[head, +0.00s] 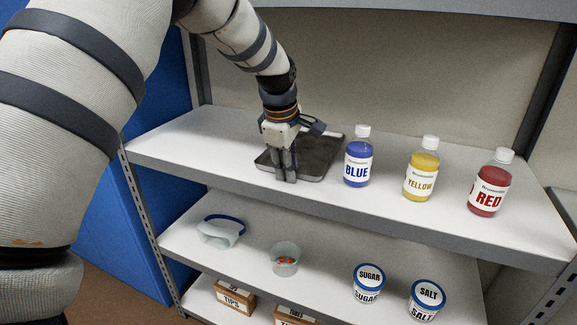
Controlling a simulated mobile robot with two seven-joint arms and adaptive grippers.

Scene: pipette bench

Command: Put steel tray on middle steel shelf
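The steel tray (321,155) is a dark grey, shallow rectangle with rounded corners. It lies on the white-topped steel shelf (215,142) that also holds the bottles, left of the blue bottle. My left gripper (286,179) points down at the tray's front part, and its fingers hide some of the tray's front rim. The fingers look close together; I cannot tell whether they grip the rim or only stand in front of it. My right gripper is out of view.
Blue (357,160), yellow (421,172) and red (488,187) bottles stand right of the tray. The shelf below holds a clear cup (285,259), a white item with a blue band (221,231), and sugar (369,283) and salt (426,299) tubs. Another shelf (430,8) is overhead.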

